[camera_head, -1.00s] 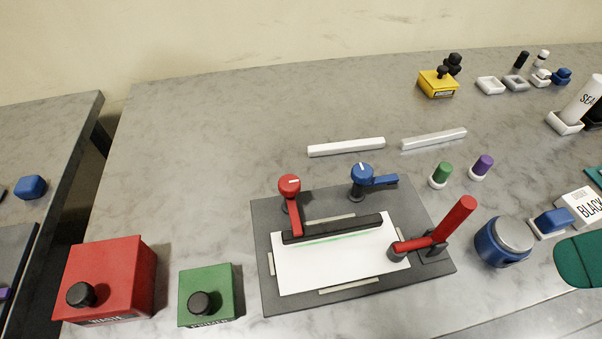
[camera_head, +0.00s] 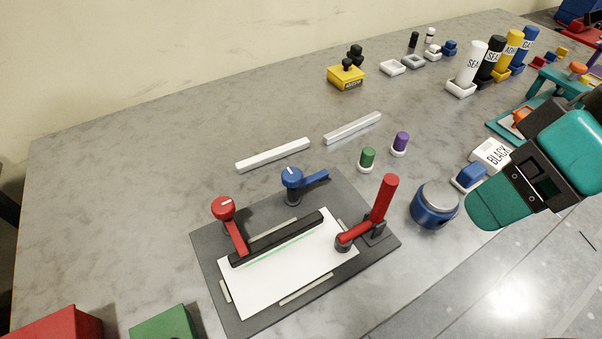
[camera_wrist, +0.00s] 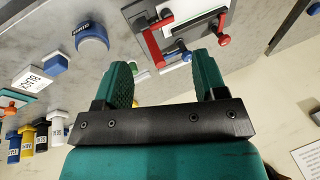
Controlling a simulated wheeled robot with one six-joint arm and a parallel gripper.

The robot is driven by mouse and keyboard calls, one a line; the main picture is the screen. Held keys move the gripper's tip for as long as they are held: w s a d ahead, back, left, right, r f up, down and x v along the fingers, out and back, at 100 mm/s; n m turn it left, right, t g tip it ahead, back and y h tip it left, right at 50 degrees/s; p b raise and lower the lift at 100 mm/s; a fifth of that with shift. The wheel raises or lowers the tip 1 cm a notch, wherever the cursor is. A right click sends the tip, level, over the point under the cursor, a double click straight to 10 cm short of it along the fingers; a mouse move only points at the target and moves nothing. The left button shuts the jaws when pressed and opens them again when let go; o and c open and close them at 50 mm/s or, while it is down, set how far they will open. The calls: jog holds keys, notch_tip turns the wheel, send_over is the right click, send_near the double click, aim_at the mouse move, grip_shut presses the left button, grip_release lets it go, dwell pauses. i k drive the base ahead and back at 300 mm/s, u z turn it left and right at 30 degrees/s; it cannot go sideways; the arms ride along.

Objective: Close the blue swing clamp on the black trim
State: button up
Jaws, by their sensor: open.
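The blue swing clamp (camera_head: 293,179) stands on the dark base plate (camera_head: 208,268) behind the black trim (camera_head: 277,238). Its arm points to the right, away from the trim. The red swing clamp (camera_head: 225,211) has its arm over the trim's left end. The trim lies on a white panel (camera_head: 290,267) with a green line along it. A red lever clamp (camera_head: 370,218) stands at the right, handle up. My gripper (camera_wrist: 165,80) is open and empty. In the wrist view the blue clamp (camera_wrist: 186,57) shows between the fingers, some way off. In the head view my gripper (camera_head: 485,205) is at the right.
A blue round tin (camera_head: 434,206), a green-capped piece (camera_head: 367,158) and a purple-capped piece (camera_head: 400,142) stand right of the plate. White bars (camera_head: 273,155) lie behind it. Red (camera_head: 55,325) and green boxes (camera_head: 165,323) stand front left. Several bottles are at the back right.

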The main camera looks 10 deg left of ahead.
aim_at(292, 177)
jog(key=z, duration=0.85)
jog(key=k, duration=0.65)
jog(key=u, duration=1.05)
jog(key=i, duration=0.5)
jog(key=u, duration=0.05)
